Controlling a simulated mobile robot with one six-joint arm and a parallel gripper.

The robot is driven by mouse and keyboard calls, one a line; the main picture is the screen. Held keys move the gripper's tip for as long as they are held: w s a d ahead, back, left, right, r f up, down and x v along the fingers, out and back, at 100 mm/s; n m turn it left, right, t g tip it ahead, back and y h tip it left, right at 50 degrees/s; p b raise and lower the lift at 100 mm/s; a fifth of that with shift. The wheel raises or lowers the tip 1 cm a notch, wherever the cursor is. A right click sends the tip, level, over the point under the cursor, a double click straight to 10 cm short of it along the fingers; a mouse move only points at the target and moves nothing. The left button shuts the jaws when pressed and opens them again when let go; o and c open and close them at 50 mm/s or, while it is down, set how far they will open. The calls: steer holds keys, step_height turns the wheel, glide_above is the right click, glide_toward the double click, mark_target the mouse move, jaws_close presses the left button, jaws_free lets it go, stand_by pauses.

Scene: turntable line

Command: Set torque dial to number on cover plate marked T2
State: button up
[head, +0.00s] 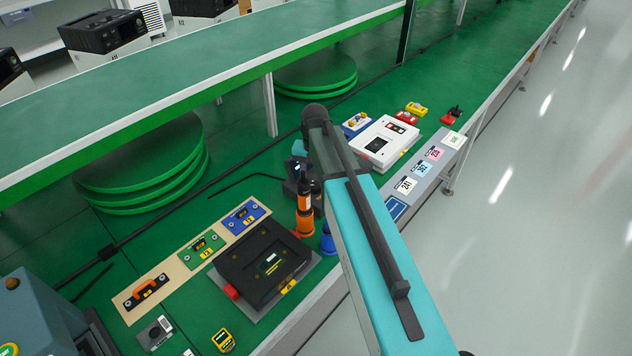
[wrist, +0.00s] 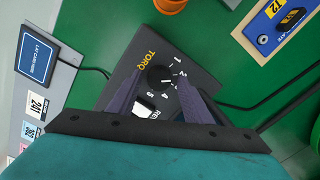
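The torque unit is a dark box (wrist: 141,50) with yellow "TORQ" lettering and a round black dial (wrist: 160,77). White numbers ring part of the dial; I cannot tell where it points. My gripper (wrist: 158,76) is open, its two dark fingers on either side of the dial, touching or not I cannot tell. In the head view the torque unit (head: 292,187) is partly behind my arm. A blue cover plate (head: 244,216) shows there, and in the wrist view (wrist: 276,27) with a yellow tag reading like T2 or 12. Its number is not readable.
A green plate (head: 201,250) and an orange-and-black part (head: 148,290) share the tan board (head: 173,267). A black case (head: 262,262), an orange bottle (head: 304,215) and a white box (head: 384,142) stand near. A black cable (wrist: 285,107) runs right of the unit.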

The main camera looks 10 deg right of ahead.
mark_target(315, 185)
stand_by(0.4)
step_height(315, 185, up, 14)
steer(key=b, duration=0.2)
steer(key=shift+b, duration=0.4)
stand_by(0.4)
steer(key=shift+f, duration=0.1)
stand_by(0.3)
